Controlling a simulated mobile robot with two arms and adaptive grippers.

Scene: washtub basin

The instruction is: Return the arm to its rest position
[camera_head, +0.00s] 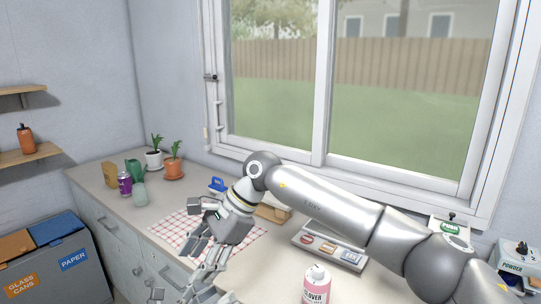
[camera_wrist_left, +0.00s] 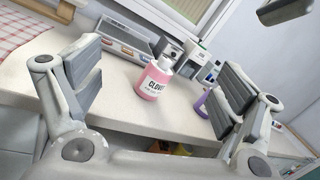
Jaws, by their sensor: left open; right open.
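My right arm (camera_head: 330,200) reaches in from the right in the head view, across the counter in front of the window. Its elbow is bent and the forearm points down over the checkered cloth. My right gripper (camera_head: 200,262) is open near the counter's front edge, with nothing seen between its fingers. My left gripper (camera_wrist_left: 162,78) is open in the left wrist view, its two grey fingers wide apart. A pink bottle labelled "CLOVER" (camera_wrist_left: 155,82) stands upright beyond the fingers, not held. The bottle (camera_head: 316,288) also shows at the bottom of the head view.
A red checkered cloth (camera_head: 170,232) lies on the counter (camera_head: 110,172). A grey panel with coloured labels (camera_head: 322,247) lies under the right arm. Potted plants (camera_head: 174,167) and a purple can (camera_head: 125,184) stand back left. Bins (camera_head: 50,262) stand left.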

